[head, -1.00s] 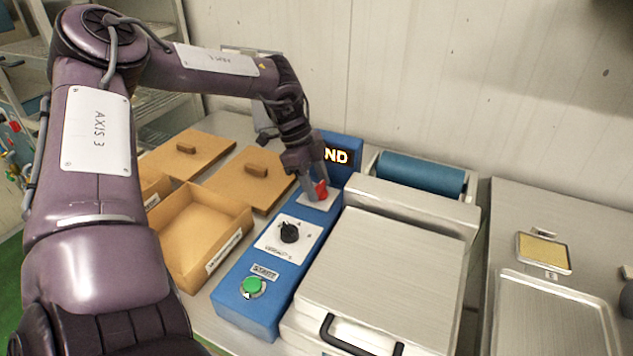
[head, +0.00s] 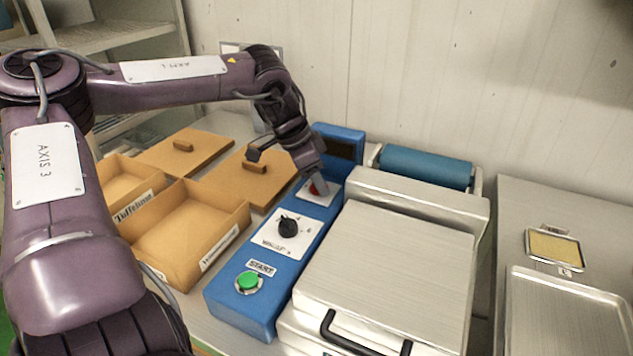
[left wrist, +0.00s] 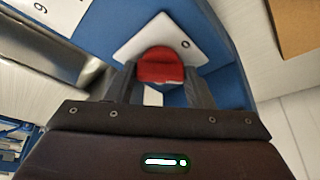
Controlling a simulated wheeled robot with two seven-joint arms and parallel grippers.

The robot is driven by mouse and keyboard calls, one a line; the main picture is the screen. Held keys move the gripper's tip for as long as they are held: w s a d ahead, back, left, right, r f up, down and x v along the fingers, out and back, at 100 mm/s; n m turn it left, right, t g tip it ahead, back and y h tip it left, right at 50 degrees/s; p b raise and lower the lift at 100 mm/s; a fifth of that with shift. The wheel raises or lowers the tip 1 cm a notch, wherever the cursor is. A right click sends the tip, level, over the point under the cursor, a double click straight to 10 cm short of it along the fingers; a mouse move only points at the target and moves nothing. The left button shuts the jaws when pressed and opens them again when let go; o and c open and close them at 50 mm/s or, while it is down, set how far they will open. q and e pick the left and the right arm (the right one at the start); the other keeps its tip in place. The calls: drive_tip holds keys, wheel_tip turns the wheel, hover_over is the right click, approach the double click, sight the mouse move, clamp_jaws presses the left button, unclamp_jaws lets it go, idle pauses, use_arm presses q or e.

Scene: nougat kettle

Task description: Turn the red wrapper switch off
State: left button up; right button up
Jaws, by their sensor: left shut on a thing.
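The red wrapper switch (head: 317,188) sits on a white plate near the back of the blue control panel (head: 262,318). My left gripper (head: 314,180) reaches down to it from the left and is shut on it. In the left wrist view the red switch (left wrist: 158,66) is between the two fingers, in front of a white plate marked "0". Fingers hide part of the switch in the head view. The panel's display (head: 342,149) is dark. My right gripper is not in view.
A black dial (head: 288,228) and a green START button (head: 248,281) are nearer on the panel. The steel press (head: 385,265) stands right of it. Cardboard-coloured boxes (head: 180,235) and lids (head: 185,152) lie to the left.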

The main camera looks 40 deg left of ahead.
use_arm(q)
drive_tip(key=n+y, duration=0.1)
drive_tip(key=n, duration=0.1)
drive_tip(key=n+y+b, duration=0.1)
drive_tip(key=n, duration=0.2)
drive_tip(key=shift+d+n+t, duration=0.1)
drive_tip(key=shift+n+t, duration=0.2)
drive_tip(key=shift+t, duration=0.1)
drive_tip(key=n+y+b, duration=0.1)
drive_tip(key=n, duration=0.2)
drive_tip(key=shift+d, duration=0.1)
drive_tip(key=shift+r+n+y+b, duration=0.1)
drive_tip(key=shift+n+y+b, duration=0.2)
drive_tip(key=shift+n, duration=0.3)
drive_tip(key=shift+o, duration=0.2)
drive_tip(key=shift+c, duration=0.2)
drive_tip(key=o, duration=1)
